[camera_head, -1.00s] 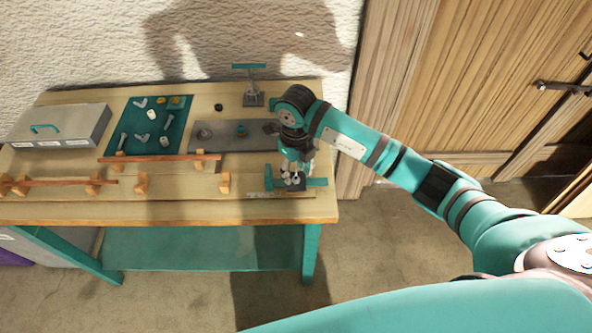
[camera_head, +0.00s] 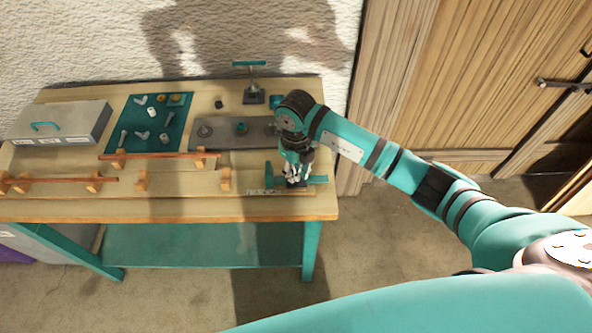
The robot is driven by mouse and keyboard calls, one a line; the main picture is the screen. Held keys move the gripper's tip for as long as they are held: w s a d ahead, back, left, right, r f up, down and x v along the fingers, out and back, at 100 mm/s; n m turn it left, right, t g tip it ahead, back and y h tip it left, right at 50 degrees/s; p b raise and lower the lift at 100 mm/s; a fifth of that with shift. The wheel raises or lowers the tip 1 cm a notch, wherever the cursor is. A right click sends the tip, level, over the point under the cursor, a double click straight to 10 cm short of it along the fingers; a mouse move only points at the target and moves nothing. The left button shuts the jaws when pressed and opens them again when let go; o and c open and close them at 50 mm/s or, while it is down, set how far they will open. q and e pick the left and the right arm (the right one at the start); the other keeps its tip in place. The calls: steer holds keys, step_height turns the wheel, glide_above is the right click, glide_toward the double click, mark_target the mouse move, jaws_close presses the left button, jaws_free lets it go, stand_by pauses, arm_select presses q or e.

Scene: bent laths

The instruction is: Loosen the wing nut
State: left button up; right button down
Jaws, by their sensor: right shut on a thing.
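My right gripper (camera_head: 293,178) points down at the right front of the workbench, over a small teal fixture (camera_head: 318,180) with a dark base. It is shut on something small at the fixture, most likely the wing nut. The fingers hide that piece, so its shape and angle cannot be made out. My left gripper is not in view.
The workbench (camera_head: 190,208) holds a grey toolbox (camera_head: 62,125), a teal mat (camera_head: 178,137) with several bits of hardware, and a grey plate (camera_head: 222,134). Laths (camera_head: 160,155) rest on wooden blocks in front. A teal-handled clamp (camera_head: 253,92) stands at the back.

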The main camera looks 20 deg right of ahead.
mark_target(296, 175)
steer(key=shift+w+d+f+n+b, duration=0.1)
steer(key=shift+f+n+b, duration=0.1)
steer(key=shift+n+b, duration=0.6)
steer(key=shift+r+b, duration=0.15)
steer(key=shift+b, duration=0.35)
steer(key=shift+r, duration=0.1)
steer(key=c, duration=1.2)
jaws_free()
steer(key=shift+r, duration=0.1)
step_height(296, 175, up, 12)
steer(key=shift+f, duration=0.1)
